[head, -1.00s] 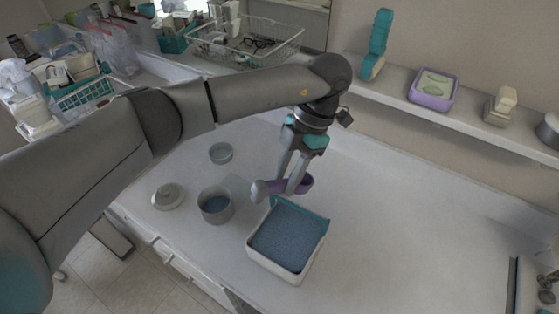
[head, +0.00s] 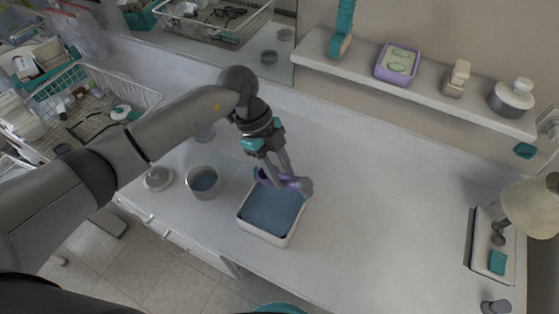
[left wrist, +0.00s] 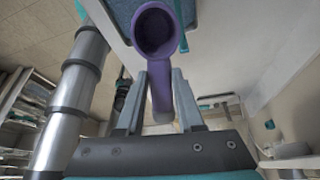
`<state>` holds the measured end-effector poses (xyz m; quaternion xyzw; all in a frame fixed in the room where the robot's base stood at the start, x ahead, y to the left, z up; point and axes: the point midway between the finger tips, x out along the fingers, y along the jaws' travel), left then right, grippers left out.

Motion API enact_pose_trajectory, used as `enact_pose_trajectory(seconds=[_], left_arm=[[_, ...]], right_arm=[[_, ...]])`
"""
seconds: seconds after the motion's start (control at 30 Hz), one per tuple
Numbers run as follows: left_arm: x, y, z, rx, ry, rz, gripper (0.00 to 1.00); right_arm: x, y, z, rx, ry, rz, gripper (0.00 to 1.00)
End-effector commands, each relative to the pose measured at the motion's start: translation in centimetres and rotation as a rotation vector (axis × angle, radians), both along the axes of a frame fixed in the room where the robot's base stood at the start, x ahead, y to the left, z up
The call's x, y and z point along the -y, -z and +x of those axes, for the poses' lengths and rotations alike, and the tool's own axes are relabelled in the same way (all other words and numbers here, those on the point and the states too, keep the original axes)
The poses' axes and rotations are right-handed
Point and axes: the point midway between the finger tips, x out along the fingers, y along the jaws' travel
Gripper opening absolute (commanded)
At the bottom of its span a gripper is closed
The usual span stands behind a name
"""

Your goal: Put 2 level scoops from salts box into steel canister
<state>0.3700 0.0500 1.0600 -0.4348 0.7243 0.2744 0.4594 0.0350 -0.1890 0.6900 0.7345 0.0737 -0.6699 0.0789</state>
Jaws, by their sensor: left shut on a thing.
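The salts box (head: 241,220) is a white open box of blue grains on the counter. My left gripper (head: 284,182) is above its back edge, shut on a purple scoop (head: 292,182). In the left wrist view the scoop (left wrist: 172,33) shows its round bowl beyond the fingertips, with its handle between the fingers. The bowl's inside looks dark, and I see no grains in it. The steel canister (head: 203,194) stands open left of the box, with blue material inside. My right gripper is not in view.
A round lid (head: 158,179) lies left of the canister. Wire baskets (head: 135,92) stand at the left. A shelf (head: 425,92) along the back wall holds a purple tray (head: 396,64) and a metal pot (head: 512,97).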

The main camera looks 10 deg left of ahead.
Motion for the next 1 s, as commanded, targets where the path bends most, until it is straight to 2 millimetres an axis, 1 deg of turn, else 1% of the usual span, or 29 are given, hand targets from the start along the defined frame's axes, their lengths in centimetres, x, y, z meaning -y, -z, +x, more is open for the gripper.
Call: enact_pose_trajectory(seconds=[0.03, 0.1, 0.3, 0.73, 0.9, 1.0], left_arm=[[-0.1, -0.2, -0.3, -0.003, -0.065, -0.003, 0.00], [-0.1, -0.2, -0.3, -0.003, -0.145, -0.006, 0.00], [-0.1, -0.2, -0.4, -0.005, -0.277, -0.011, 0.00], [-0.1, -0.1, -0.4, -0.006, -0.297, -0.011, 0.00], [0.0, -0.4, -0.4, -0.009, -0.295, -0.017, 0.00], [0.0, 0.9, -0.4, -0.010, -0.296, -0.017, 0.00]], right_arm=[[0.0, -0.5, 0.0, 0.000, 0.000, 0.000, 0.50], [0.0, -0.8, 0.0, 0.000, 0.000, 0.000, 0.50], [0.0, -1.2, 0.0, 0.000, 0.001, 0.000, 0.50], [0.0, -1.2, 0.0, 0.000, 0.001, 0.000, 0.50], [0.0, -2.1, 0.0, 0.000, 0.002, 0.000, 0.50], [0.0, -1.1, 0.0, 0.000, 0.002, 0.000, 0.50]])
